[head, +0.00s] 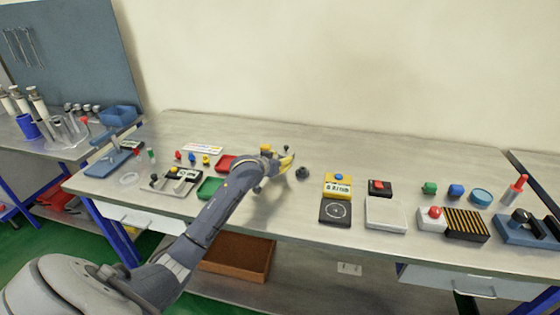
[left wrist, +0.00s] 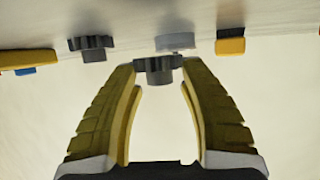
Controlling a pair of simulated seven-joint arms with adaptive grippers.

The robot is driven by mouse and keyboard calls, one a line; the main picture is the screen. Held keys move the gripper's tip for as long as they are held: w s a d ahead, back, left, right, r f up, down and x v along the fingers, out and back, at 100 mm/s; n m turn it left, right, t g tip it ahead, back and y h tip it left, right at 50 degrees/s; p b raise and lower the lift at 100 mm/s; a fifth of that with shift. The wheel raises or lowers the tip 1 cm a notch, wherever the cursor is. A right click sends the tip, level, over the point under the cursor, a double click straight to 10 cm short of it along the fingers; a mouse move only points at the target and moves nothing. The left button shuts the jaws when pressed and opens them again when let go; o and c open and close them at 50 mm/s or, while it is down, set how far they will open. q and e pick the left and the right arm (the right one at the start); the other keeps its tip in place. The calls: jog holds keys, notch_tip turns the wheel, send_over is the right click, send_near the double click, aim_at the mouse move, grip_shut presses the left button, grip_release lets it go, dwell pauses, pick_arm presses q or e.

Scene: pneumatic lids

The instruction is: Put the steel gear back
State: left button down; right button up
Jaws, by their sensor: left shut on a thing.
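My left gripper (head: 286,159) is above the middle of the bench, its yellow fingers closed on a dark grey gear. In the left wrist view the held gear (left wrist: 158,70) sits between the two fingertips (left wrist: 160,66). It also shows small and dark at the fingertips in the head view (head: 285,149). A second dark gear (head: 302,173) rests on the bench just right of the gripper, apart from it; it also shows in the left wrist view (left wrist: 91,47). I cannot tell by colour which gear is steel. My right gripper is not in view.
Red (head: 226,163) and green (head: 209,189) trays lie left. A striped block (head: 466,224) is far right.

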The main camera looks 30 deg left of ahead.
pick_arm(q)
jog(key=shift+f, duration=0.45)
jog(key=shift+s+d+f, duration=0.1)
jog(key=shift+f, duration=0.2)
jog(key=c, duration=1.1)
grip_release()
jog(key=shift+f, duration=0.15)
jog(key=o, duration=0.4)
jog(key=shift+d+f, duration=0.1)
jog(key=shift+r, duration=0.6)
jog(key=v, duration=1.2)
jog(key=shift+a+r, duration=0.2)
jog(key=shift+r, duration=0.1)
